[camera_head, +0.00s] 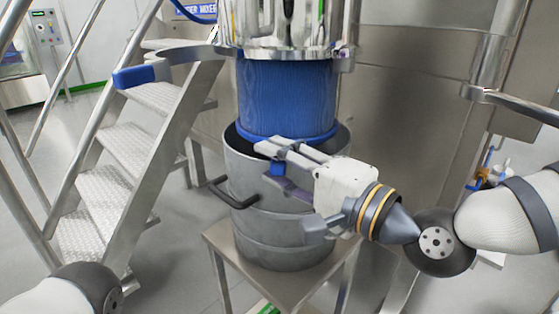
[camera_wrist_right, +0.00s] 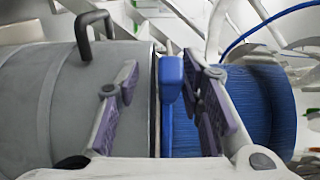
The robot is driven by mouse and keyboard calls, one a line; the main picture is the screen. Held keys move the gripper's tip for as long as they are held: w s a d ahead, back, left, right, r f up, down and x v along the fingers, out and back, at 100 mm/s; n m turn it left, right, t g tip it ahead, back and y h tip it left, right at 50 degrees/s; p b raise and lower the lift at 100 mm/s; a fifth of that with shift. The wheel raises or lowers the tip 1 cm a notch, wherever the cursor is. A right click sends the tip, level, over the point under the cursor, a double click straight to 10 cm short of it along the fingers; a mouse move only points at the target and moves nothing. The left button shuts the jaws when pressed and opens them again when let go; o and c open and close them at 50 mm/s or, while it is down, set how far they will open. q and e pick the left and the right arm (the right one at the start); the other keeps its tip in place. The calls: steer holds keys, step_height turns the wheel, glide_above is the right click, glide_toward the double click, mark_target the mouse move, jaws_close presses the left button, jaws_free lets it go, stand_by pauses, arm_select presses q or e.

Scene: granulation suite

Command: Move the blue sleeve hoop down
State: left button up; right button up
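The blue sleeve (camera_head: 287,95) hangs below the steel outlet, and its blue hoop (camera_head: 245,135) sits at its lower end, at the mouth of the grey drum (camera_head: 280,235). The hoop has a blue tab (camera_head: 277,169), which also shows in the right wrist view (camera_wrist_right: 171,80). My right gripper (camera_head: 278,166) is at the hoop's near side with its fingers around the tab. In the wrist view the right gripper (camera_wrist_right: 165,92) is open, with a clear gap between the tab and the drum-side finger. The other finger is close to the tab; contact is unclear. My left gripper is out of view.
The drum stands on a steel table (camera_head: 222,248) and has a dark side handle (camera_head: 222,192). Metal steps (camera_head: 130,150) with rails are at the left. A clamp lever with a blue grip (camera_head: 134,77) sticks out left of the outlet. A steel cabinet (camera_head: 415,120) stands behind.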

step_height(320, 180, up, 10)
steer(key=shift+r, duration=0.15)
stand_by(0.3)
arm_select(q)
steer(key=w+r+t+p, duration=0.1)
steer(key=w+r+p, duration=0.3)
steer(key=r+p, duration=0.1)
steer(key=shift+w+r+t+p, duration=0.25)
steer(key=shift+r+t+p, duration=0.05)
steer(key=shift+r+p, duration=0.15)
arm_select(e)
steer(key=v, duration=1.4)
